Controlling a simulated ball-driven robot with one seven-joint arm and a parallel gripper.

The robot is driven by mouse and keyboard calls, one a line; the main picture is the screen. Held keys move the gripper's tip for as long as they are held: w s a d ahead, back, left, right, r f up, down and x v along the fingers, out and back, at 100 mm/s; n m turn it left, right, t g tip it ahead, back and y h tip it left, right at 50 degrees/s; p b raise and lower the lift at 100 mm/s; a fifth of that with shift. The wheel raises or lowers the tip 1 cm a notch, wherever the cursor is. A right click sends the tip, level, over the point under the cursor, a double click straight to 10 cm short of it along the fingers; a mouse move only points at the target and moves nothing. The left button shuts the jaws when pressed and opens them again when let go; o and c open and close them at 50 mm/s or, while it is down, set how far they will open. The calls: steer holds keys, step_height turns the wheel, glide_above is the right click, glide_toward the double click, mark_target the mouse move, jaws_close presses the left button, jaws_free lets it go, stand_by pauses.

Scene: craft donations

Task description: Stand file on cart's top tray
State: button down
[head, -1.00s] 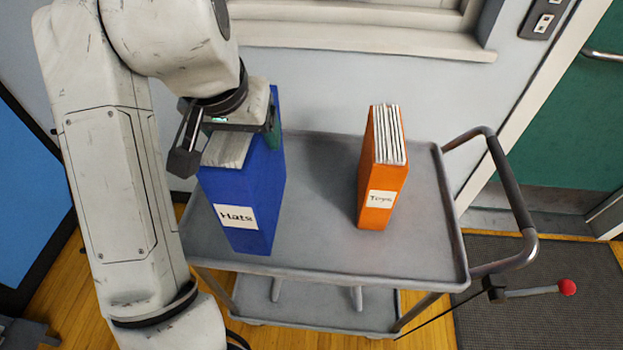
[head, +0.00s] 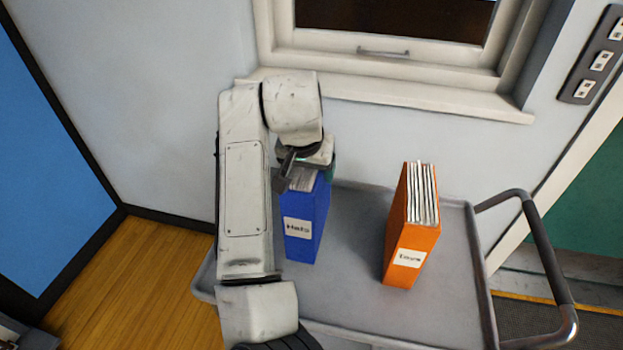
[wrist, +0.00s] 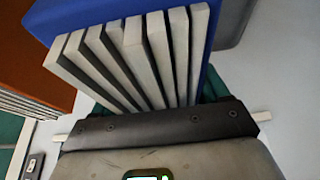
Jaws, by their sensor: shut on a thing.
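A blue file (head: 312,225) labelled "Hats" stands upright over the left part of the cart's grey top tray (head: 350,285). My gripper (head: 303,172) is shut on the file's upper end from above. I cannot tell whether the file's base touches the tray. In the wrist view the blue file (wrist: 60,22) shows its white page ends close to my gripper's dark bar; the fingertips are mostly hidden.
An orange file (head: 402,245) labelled "Toys" stands on the tray to the right, with a gap between the two. The cart's push handle (head: 540,250) is at the right. A wall with a window sill (head: 400,102) is behind the cart.

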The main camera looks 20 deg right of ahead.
steer(key=shift+s+p+x, duration=0.15)
steer(key=shift+p+x, duration=0.05)
steer(key=shift+x, duration=0.85)
steer(key=shift+s+p+x, duration=0.1)
steer(key=shift+p+x, duration=0.05)
steer(key=shift+x, duration=0.95)
steer(key=shift+a+f, duration=0.15)
steer(key=shift+f, duration=0.05)
jaws_free()
steer(key=b+v, duration=0.1)
steer(key=v, duration=1.1)
